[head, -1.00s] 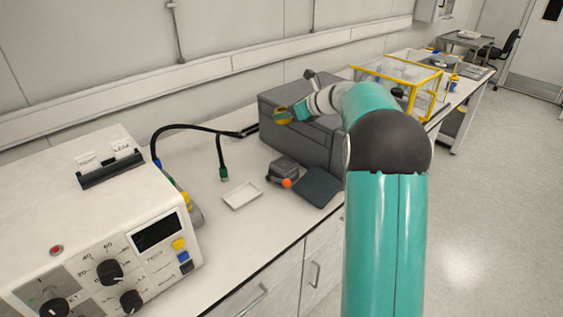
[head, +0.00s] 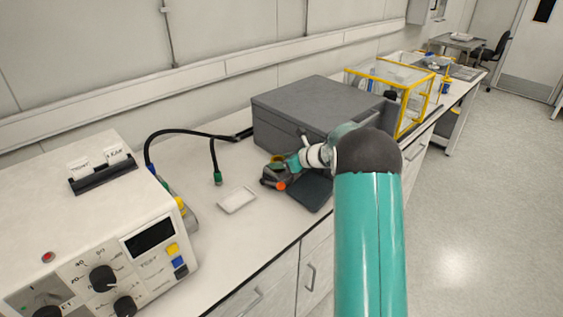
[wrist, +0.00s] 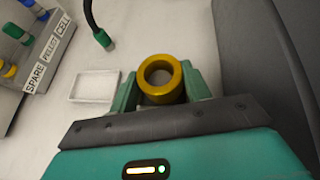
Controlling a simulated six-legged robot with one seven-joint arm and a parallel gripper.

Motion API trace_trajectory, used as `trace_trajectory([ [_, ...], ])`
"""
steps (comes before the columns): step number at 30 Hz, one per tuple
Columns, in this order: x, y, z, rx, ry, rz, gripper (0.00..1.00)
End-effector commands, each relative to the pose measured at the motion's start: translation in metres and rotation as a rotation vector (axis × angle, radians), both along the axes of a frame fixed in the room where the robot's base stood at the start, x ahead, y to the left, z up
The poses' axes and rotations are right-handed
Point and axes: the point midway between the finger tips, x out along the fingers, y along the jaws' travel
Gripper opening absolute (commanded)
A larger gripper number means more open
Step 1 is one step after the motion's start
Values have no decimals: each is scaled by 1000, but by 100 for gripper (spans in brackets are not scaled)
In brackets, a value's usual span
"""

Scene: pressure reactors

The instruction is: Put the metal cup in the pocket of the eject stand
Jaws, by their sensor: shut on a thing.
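My gripper (head: 286,163) is shut on the metal cup (wrist: 160,80), a gold-coloured round piece with an open top. In the wrist view its rim faces the camera, with a green finger on each side. In the head view the cup (head: 277,159) is small and partly hidden by the gripper. The small dark grey device with an orange knob, which looks like the eject stand (head: 270,180), sits on the bench just below the gripper. Its pocket is hidden, and I cannot tell whether the cup touches it.
A large grey box (head: 310,103) stands close behind the gripper. A dark flat pad (head: 312,194) lies beside the stand. A white tray (head: 237,201) lies to the left, with a green-tipped cable (head: 217,178) near it. A control console (head: 95,225) fills the left.

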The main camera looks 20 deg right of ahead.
Motion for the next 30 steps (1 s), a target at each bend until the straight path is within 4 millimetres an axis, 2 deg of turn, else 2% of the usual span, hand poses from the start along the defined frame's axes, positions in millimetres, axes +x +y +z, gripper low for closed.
trace_trajectory([
  [11,0,0,-4,-1,-2,0,21],
  [12,0,0,-4,-1,-2,0,54],
  [15,0,0,-4,-1,-1,0,70],
  [25,0,0,0,-1,-2,0,70],
  [30,-16,-12,11,-1,-2,-4,70],
])
